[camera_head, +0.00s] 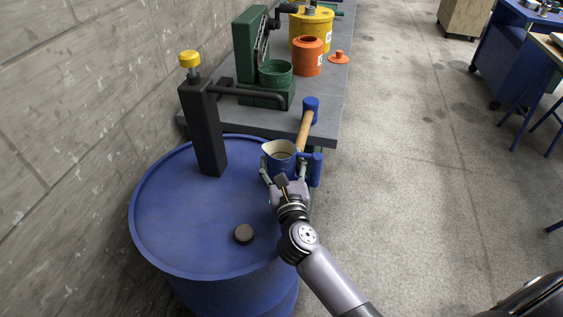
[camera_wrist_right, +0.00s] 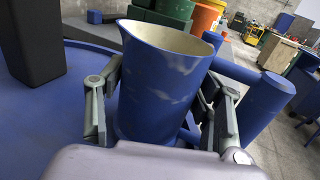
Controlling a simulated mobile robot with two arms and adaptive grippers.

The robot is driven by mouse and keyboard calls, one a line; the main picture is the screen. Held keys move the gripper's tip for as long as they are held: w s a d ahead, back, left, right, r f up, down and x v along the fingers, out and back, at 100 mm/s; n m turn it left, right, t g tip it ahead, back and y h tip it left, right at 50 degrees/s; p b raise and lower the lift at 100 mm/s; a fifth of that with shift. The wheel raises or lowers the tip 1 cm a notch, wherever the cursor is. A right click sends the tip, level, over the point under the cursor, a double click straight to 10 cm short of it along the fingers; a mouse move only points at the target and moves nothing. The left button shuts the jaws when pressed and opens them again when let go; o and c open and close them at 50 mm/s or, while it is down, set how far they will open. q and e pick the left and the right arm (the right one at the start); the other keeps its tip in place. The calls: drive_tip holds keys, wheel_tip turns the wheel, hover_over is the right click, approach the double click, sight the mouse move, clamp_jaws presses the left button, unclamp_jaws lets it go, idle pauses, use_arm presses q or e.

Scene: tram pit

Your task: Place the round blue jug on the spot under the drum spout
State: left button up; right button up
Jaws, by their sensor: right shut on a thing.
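The round blue jug (camera_head: 281,158) has a cream inside and stands upright between the fingers of my right gripper (camera_head: 283,168). In the right wrist view the jug (camera_wrist_right: 160,85) fills the middle, with a finger on each side, shut on it. A thick blue upright grip (camera_wrist_right: 264,105) at its right looks like its handle. The jug is over the right rim of the blue drum (camera_head: 180,215), in front of the bench. The dark pump post (camera_head: 203,130) on the drum carries a spout (camera_head: 250,95) that reaches right over the bench. I cannot make out a marked spot. My left gripper is out of view.
A wall stands at left.

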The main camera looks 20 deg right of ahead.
drive_tip(key=shift+f+b, duration=0.5)
drive_tip(key=shift+f, duration=0.05)
idle(0.4)
drive_tip(key=o, duration=1.4)
drive_tip(key=shift+r, duration=0.1)
drive_tip(key=o, duration=0.3)
